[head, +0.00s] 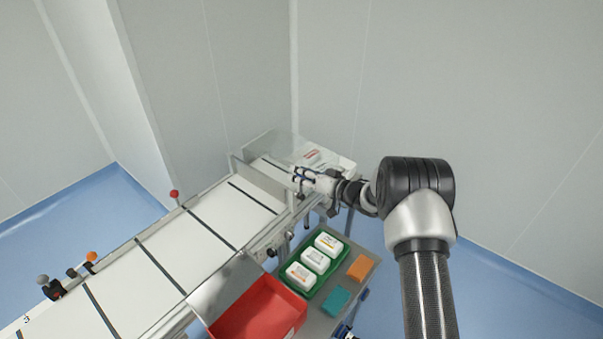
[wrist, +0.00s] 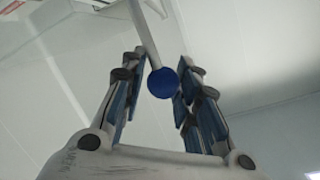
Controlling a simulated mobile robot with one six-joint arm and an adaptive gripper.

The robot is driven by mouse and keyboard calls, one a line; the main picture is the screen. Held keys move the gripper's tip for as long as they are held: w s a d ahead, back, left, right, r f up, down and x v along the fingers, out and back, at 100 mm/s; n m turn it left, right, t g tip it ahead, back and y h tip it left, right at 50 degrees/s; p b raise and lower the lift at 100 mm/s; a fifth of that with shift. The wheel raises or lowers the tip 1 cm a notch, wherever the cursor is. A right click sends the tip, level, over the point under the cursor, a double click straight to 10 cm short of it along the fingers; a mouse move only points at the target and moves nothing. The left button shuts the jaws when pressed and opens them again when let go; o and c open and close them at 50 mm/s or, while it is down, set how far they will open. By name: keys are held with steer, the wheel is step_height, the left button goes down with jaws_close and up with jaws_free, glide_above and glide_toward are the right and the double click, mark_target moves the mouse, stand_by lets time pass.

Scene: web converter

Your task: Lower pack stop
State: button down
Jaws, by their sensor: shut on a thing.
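My gripper (head: 300,176) is at the far end of the conveyor, reaching in from the right. In the wrist view, my gripper (wrist: 160,85) has its blue-padded fingers on both sides of a round blue knob (wrist: 163,83). It is shut on this knob. The knob sits at the end of a thin pale rod (wrist: 146,32) that runs up out of the picture. The pack stop itself cannot be made out clearly; my gripper covers the knob in the head view.
A clear cover (head: 286,146) and a white pack with red print (head: 311,156) are at the conveyor's (head: 205,237) far end. A green tray (head: 341,262) with white packs, a red bin (head: 262,312), an orange block (head: 361,268) and a teal block (head: 336,300) stand nearer.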

steer(key=shift+s+f, duration=0.2)
steer(key=shift+f, duration=0.15)
steer(key=c, duration=1.6)
jaws_free()
steer(key=o, duration=0.4)
steer(key=shift+w+r, duration=0.1)
steer(key=shift+r, duration=0.15)
steer(key=v, duration=1.2)
steer(key=shift+w, duration=0.1)
